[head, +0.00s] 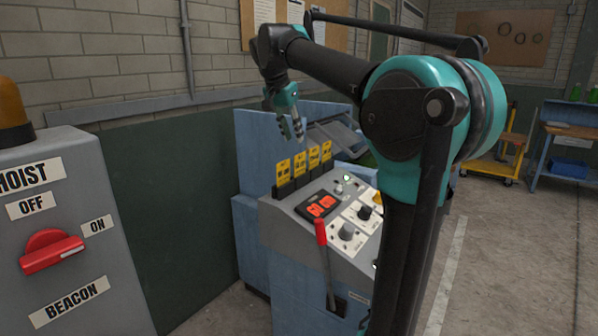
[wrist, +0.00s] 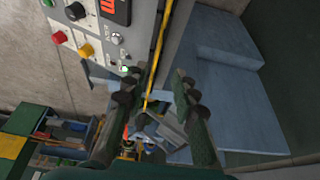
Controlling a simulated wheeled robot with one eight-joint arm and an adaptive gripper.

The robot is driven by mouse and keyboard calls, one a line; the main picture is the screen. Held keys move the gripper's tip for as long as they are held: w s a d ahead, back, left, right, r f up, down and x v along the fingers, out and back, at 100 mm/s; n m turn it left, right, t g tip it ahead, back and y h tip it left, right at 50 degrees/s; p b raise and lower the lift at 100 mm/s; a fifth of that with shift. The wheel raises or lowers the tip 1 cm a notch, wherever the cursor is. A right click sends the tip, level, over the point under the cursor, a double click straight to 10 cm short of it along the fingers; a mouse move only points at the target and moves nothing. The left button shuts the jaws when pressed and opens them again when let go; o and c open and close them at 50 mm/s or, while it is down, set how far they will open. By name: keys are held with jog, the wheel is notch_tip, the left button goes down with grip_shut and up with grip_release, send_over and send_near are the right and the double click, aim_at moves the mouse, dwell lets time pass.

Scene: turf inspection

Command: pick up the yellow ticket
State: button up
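Several yellow tickets with dark markings stand upright in a row of dark holders on the grey control console; one is the leftmost ticket (head: 283,171) and another the rightmost (head: 326,151). My gripper (head: 291,131) hangs above the row in the head view, pointing down and apart from the tickets. In the wrist view my gripper (wrist: 161,88) has its two dark fingers spread, with nothing held between them. A thin yellow strip (wrist: 159,45) shows in the gap beyond the fingers; it looks like the tickets seen edge-on. Which ticket is meant cannot be told.
The console has a red-handled lever (head: 321,232), knobs (head: 348,231) and a red display (head: 321,206). A blue cabinet panel (head: 262,150) rises behind the tickets. A hoist box (head: 70,240) stands at left. Open floor (head: 520,250) lies at right.

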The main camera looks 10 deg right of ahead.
aim_at(300, 156)
jog(key=shift+s+x, duration=0.2)
jog(key=shift+x, duration=4.1)
jog(key=shift+d, duration=0.15)
grip_shut()
